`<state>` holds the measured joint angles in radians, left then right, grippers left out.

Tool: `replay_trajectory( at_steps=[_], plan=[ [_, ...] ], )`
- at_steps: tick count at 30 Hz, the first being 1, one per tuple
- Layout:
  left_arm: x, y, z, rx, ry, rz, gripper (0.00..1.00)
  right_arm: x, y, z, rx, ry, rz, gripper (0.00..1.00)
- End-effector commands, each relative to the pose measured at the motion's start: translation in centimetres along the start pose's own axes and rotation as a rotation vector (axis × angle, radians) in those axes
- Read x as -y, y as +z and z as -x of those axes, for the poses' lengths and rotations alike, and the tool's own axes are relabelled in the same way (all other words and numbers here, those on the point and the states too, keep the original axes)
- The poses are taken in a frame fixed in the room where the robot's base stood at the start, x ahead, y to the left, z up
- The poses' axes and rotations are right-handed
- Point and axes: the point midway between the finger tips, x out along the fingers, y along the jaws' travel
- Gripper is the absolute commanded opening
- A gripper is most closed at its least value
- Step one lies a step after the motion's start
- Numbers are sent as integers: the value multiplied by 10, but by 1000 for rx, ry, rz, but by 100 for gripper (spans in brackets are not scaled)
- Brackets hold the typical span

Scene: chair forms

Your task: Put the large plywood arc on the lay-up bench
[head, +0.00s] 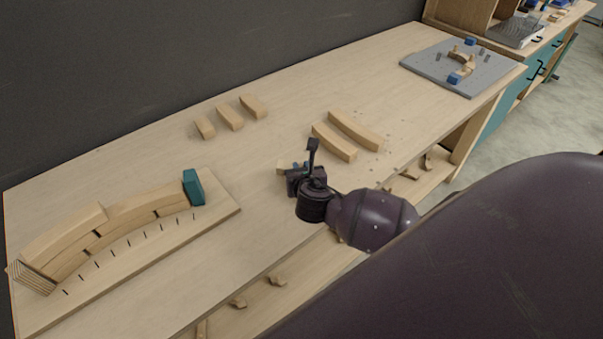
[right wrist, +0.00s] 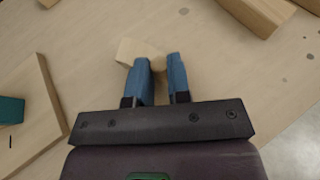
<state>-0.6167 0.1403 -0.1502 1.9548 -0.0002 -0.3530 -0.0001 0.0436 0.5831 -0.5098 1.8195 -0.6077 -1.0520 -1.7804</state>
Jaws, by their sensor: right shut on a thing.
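My right gripper (head: 292,170) is low over the long wooden bench (head: 280,75), near its front edge. It is shut on a pale wooden piece (head: 282,167). In the right wrist view the piece (right wrist: 137,51) shows past the two blue fingers (right wrist: 161,78). The fingers and wrist hide most of it, so I cannot tell its full shape or whether it is the large plywood arc. Two longer curved plywood pieces (head: 357,132) lie side by side on the bench just right of the gripper. My left gripper is not in view.
At left, a board (head: 222,212) carries a curved form with plywood strips and a teal block (head: 193,187). Three short blocks (head: 229,116) lie behind. A grey mat (head: 425,66) with parts is at the far right. Bare bench lies between. A shelf below holds small pieces.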

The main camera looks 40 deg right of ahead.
Motion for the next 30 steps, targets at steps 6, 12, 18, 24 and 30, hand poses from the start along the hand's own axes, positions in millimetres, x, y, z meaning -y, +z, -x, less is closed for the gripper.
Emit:
replay_trajectory(
  at_steps=[6,12,18,24,30],
  plan=[
    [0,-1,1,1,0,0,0,0,-15,-6,0,1,0,0],
    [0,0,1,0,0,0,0,0,-15,-6,0,1,0,0],
    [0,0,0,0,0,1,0,0,-18,-7,-1,0,1,24],
    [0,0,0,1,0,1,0,0,-17,-7,0,0,1,43],
    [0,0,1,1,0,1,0,0,-17,-7,0,1,0,43]
  ],
)
